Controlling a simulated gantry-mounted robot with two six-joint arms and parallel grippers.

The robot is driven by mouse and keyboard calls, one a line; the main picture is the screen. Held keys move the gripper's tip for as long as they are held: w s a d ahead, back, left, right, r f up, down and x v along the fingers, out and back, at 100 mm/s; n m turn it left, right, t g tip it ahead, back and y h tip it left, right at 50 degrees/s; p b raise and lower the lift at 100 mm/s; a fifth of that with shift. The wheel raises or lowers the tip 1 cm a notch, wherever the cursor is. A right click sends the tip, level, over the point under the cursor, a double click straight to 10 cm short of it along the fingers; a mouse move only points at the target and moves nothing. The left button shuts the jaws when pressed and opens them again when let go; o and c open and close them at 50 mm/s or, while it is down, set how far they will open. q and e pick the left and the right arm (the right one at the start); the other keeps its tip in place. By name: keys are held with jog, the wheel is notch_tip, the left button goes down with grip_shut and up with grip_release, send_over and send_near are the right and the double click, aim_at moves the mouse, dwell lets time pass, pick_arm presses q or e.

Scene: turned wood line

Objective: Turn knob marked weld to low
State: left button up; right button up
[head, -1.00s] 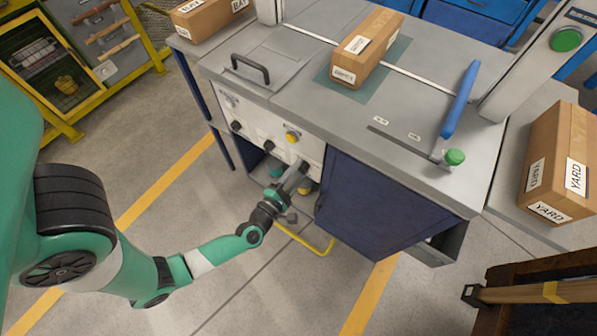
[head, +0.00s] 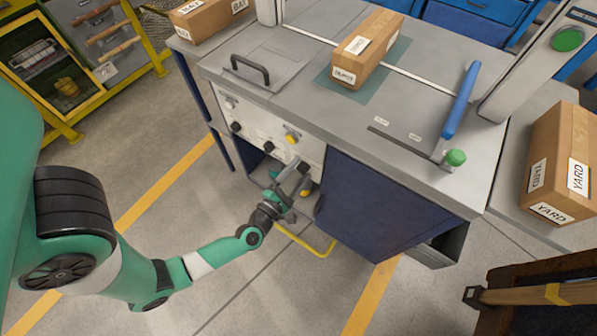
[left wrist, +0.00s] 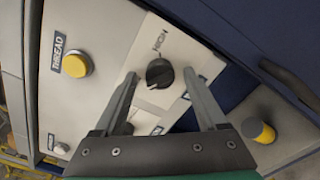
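A black knob (left wrist: 159,73) on a pale panel plate shows in the left wrist view, with HIGH printed above it. A light pointer mark seems to show at its lower left edge. A blue label beside it is partly behind a finger, so I cannot read it as weld. My left gripper (left wrist: 160,77) is open, one fingertip on each side of the knob, with gaps on both sides. In the head view my left gripper (head: 292,178) is at the cabinet's front panel, near the black knob (head: 303,167). My right gripper is not in view.
A yellow button (left wrist: 76,64) labelled THREAD sits left of the knob, and a yellow-topped part (left wrist: 258,131) stands at the right. Other black knobs (head: 236,127) line the panel. Boxes (head: 366,47) and a blue-handled lever (head: 460,100) are on top.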

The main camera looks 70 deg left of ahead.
pick_arm(q)
jog(key=p+v, duration=0.4)
jog(key=v, duration=0.7)
jog(key=shift+s+d, duration=0.15)
jog(key=shift+s, duration=0.15)
dwell(0.4)
